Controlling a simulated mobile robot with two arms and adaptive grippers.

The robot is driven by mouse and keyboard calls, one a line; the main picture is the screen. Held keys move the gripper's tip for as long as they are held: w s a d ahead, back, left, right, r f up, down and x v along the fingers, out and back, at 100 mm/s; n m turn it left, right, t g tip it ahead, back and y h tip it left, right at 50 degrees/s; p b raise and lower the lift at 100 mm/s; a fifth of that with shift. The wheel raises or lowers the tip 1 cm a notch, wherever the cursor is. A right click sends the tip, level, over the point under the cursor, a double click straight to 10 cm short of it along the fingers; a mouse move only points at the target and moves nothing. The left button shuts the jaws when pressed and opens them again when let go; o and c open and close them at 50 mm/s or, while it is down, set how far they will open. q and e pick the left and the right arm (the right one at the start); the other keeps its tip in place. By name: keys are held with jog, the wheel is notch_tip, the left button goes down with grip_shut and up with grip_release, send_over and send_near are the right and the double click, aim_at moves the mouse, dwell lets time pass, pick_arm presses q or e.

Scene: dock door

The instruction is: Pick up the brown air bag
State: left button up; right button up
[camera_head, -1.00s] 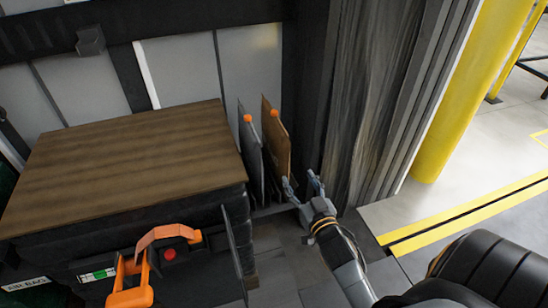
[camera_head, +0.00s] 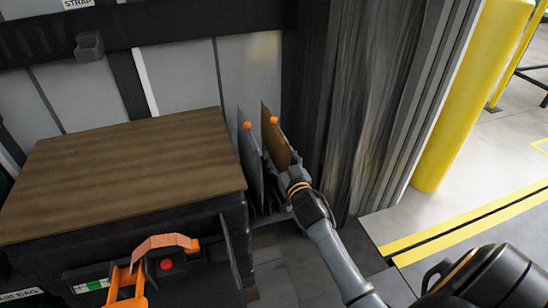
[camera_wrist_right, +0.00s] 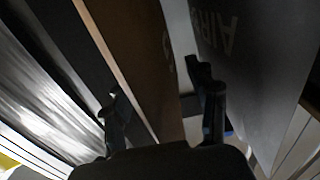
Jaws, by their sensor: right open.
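The brown air bag (camera_head: 275,138), a flat upright panel with an orange knob on top, stands beside a grey air bag (camera_head: 251,155) against the back wall. My right gripper (camera_head: 284,168) is open at the lower front of the brown bag; the arm hides part of it in the head view. In the right wrist view, the brown bag (camera_wrist_right: 140,50) lies between the two open fingers (camera_wrist_right: 155,100). One finger is on its left side, the other in the gap before the grey bag (camera_wrist_right: 250,60). Contact cannot be told. My left gripper is not in view.
A wood-topped dark stand (camera_head: 120,170) fills the left side. An orange handle (camera_head: 165,243) with a red button shows at its front. Dark curtain-like door padding (camera_head: 350,120) and a yellow post (camera_head: 470,95) stand right.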

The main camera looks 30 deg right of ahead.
jog(key=shift+w, duration=0.15)
grip_shut()
jog(key=shift+r, duration=0.2)
